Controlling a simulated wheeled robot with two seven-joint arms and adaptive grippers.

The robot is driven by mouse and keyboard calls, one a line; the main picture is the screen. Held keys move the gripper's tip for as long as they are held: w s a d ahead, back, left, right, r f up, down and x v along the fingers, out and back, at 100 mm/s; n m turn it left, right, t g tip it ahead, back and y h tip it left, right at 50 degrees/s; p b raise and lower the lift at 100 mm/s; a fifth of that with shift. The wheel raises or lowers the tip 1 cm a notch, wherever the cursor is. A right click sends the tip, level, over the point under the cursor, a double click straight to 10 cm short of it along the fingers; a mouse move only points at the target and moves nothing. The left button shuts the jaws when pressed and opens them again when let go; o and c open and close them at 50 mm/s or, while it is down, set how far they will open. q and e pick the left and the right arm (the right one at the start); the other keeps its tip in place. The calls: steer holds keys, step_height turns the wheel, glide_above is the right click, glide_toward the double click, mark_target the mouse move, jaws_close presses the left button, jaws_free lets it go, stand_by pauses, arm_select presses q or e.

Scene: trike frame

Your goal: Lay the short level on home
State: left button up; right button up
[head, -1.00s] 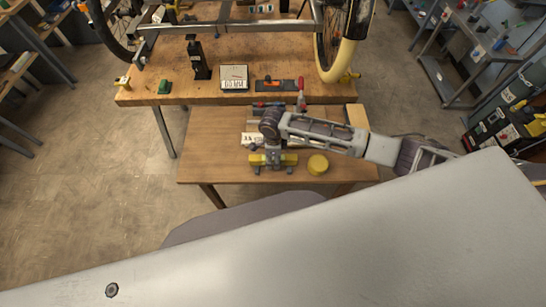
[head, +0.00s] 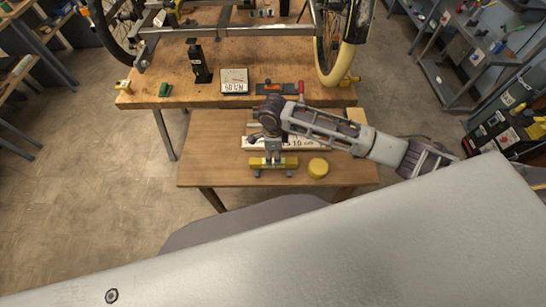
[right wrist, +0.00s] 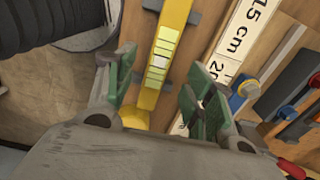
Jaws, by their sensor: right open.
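The short level is a yellow bar (head: 289,163) lying on grey feet near the front of the low wooden table. In the right wrist view the yellow bar (right wrist: 170,45) with its pale vial strip runs between the fingers. My right gripper (head: 273,155) points down over the level in the head view. In the right wrist view its green-padded fingers (right wrist: 160,88) are apart, one on each side of the bar, and I cannot tell whether they touch it. No place marked home can be read. My left gripper is not in view.
A white ruler-like strip (head: 312,142) lies behind the level. A round yellow object (head: 318,167) stands to its right. The workbench (head: 225,57) behind holds a white card (head: 234,79), a black stand and a bike frame. The table's left part is clear.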

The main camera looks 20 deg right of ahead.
steer(key=shift+r, duration=2.75)
